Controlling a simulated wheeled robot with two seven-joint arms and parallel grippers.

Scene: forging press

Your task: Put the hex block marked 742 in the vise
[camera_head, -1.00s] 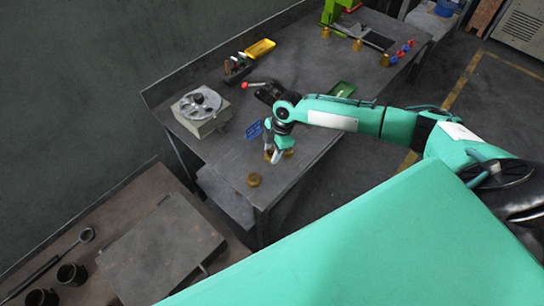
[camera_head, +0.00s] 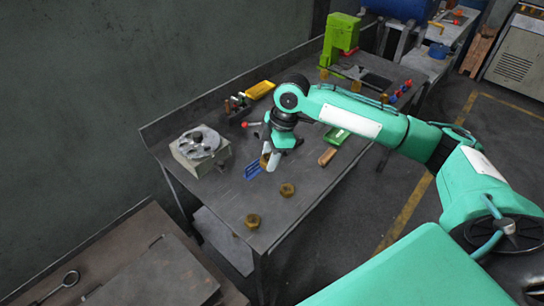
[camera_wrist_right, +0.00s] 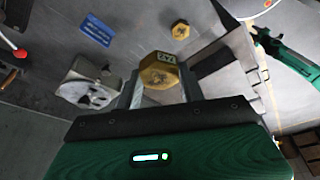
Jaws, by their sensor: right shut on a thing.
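My right gripper (camera_head: 270,160) is shut on a brass-coloured hex block (camera_head: 264,160) over the workbench. In the right wrist view this block (camera_wrist_right: 160,76) sits between the fingers, and its label reads 742, upside down. A dark fixture with a red-knobbed lever (camera_head: 251,124) stands behind my right arm; it may be the vise, but its body is mostly hidden. The lever's red knob (camera_wrist_right: 20,54) also shows at the left of the wrist view. My left gripper is not in view.
Two other hex blocks, one nearer (camera_head: 253,220) and one further (camera_head: 287,189), stand on the bench's front part. A round-topped fixture (camera_head: 202,146) stands left of the gripper.

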